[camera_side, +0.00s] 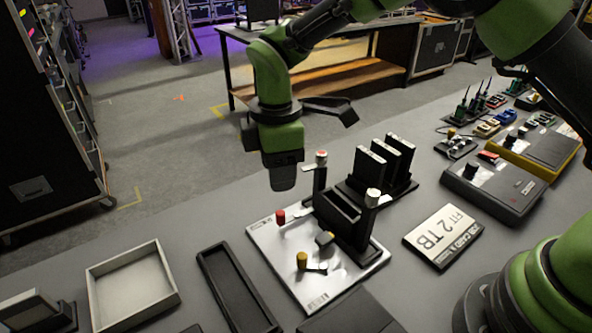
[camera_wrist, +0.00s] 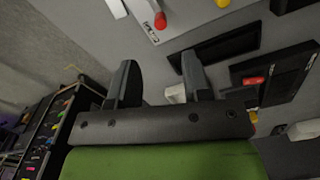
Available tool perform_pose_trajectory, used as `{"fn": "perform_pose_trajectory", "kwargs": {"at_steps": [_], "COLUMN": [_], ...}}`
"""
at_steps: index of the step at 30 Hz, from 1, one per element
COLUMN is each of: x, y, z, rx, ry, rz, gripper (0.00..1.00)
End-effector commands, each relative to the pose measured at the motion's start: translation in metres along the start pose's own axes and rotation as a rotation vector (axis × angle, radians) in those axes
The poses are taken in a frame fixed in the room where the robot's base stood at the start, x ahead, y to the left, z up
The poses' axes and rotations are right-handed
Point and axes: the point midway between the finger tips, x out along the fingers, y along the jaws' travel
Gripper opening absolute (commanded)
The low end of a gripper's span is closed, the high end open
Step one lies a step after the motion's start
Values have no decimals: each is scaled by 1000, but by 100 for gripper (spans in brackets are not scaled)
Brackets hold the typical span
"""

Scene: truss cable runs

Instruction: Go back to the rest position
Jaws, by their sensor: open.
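My gripper (camera_side: 338,110) is above the work table in the side view, near the black holder and clear of everything on the table. The fingertips do not touch anything.
Below stand a white plate (camera_side: 265,240) with red and yellow knobs, a black holder (camera_side: 345,215) and upright black modules (camera_side: 385,160). A label card (camera_side: 443,237), an empty grey tray (camera_side: 131,285), a long black tray (camera_side: 236,290) and several devices (camera_side: 497,183) lie around. Space above is open.

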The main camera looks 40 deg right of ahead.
Motion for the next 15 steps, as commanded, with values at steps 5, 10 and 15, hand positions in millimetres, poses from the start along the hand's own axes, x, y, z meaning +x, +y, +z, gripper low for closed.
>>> {"fn": "perform_pose_trajectory", "kwargs": {"at_steps": [5,10,15], "x": [-15,-73,-132], "y": [1,-3,-25], "z": [6,34,76], "rx": [54,277,577], "ry": [20,103,218], "rz": [12,56,96], "gripper": [44,44,44]}}
